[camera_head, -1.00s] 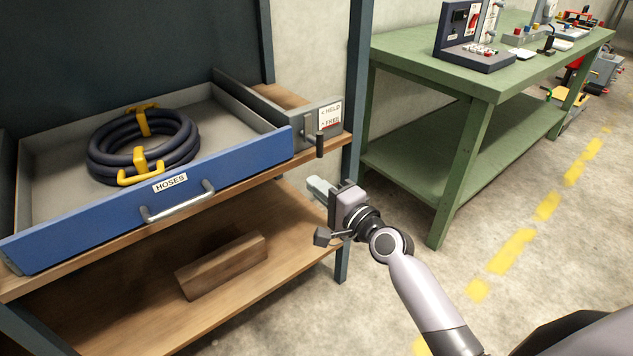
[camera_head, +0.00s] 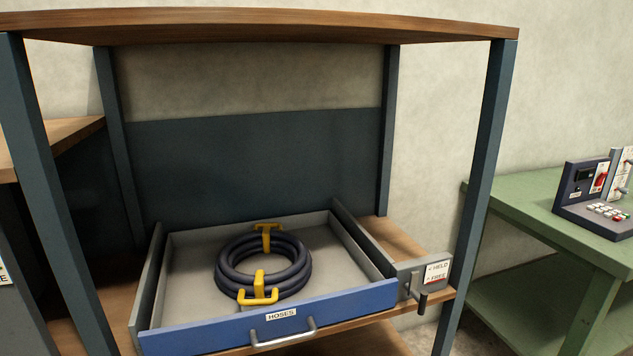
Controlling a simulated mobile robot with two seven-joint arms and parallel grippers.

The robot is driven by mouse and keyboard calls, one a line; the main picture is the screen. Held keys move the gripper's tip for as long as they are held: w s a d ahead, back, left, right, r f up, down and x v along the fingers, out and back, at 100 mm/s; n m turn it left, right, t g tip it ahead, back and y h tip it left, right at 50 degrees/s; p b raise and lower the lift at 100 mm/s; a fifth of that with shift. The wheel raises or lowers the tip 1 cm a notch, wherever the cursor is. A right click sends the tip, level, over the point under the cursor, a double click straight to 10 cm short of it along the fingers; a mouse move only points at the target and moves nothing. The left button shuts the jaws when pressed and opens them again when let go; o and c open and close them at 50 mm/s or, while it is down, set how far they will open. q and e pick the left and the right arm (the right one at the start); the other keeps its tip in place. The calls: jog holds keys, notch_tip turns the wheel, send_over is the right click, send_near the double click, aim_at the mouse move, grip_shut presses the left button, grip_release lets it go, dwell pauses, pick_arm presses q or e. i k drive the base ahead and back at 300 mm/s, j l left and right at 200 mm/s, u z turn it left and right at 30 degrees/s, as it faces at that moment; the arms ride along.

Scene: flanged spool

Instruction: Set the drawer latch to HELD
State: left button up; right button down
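The drawer latch (camera_head: 421,302) is a small dark lever at the right front corner of the open drawer. It hangs below a grey bracket, with its handle low; its exact setting is too small to tell. A white label plate (camera_head: 438,271) beside it reads HELD above and FREE below. The blue-fronted drawer (camera_head: 220,332) is marked HOSES and has a silver handle (camera_head: 284,333). Neither of my grippers is in view.
A coiled dark hose (camera_head: 230,272) with yellow straps lies in the drawer. Blue-grey posts (camera_head: 476,190) frame the shelf unit, with a wooden top (camera_head: 260,27) above. A green bench (camera_head: 555,225) with a control panel stands at the right.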

aim_at(410, 287)
jog(key=i+l+z, duration=0.1)
jog(key=z, duration=0.7)
jog(key=i+z, duration=0.15)
jog(key=z, duration=0.3)
jog(key=i+z, duration=0.1)
jog(key=z, duration=0.3)
